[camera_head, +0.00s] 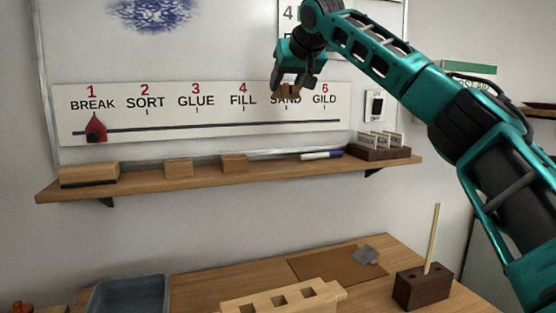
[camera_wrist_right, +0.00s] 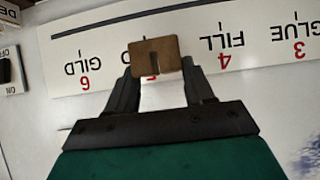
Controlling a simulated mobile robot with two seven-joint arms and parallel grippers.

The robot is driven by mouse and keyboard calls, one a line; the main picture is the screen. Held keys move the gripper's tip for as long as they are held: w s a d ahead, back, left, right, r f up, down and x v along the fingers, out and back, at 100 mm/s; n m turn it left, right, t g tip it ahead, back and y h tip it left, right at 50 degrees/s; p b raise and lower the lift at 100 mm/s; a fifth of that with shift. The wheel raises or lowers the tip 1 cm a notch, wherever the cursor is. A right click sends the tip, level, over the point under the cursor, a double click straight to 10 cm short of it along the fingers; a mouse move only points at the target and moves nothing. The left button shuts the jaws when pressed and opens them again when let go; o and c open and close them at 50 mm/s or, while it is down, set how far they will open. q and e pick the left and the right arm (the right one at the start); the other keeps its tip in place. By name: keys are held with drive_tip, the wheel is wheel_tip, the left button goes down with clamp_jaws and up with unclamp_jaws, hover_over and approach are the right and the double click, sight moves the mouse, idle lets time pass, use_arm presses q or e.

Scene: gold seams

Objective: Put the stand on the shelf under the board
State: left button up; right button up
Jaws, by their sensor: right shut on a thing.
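My right gripper (camera_head: 292,82) is in front of the board, at the "SAND" label of the number strip. It is shut on a small brown wooden stand (camera_head: 287,90). In the right wrist view the stand (camera_wrist_right: 154,60) is a block with a dark slot, held between the fingertips (camera_wrist_right: 160,82) and covering part of the strip. The wooden shelf (camera_head: 270,174) runs along the wall under the white board (camera_head: 210,45), below the gripper. The stand is clear of the shelf. My left gripper is not in view.
The shelf holds a long wooden block (camera_head: 88,175), two small wooden blocks (camera_head: 178,168) (camera_head: 235,163), a marker (camera_head: 321,155) and a dark holder with cards (camera_head: 380,152). Bare shelf shows between the small blocks and the marker. A workbench (camera_head: 200,290) stands below.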

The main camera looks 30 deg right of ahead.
drive_tip(key=b, duration=0.2)
hover_over(287, 167)
wheel_tip(287, 167, down, 12)
drive_tip(key=shift+d+r, duration=0.15)
drive_tip(key=shift+r, duration=0.1)
wheel_tip(287, 167, down, 4)
drive_tip(key=shift+b, duration=0.65)
drive_tip(key=shift+f, duration=0.4)
drive_tip(key=o, duration=1.1)
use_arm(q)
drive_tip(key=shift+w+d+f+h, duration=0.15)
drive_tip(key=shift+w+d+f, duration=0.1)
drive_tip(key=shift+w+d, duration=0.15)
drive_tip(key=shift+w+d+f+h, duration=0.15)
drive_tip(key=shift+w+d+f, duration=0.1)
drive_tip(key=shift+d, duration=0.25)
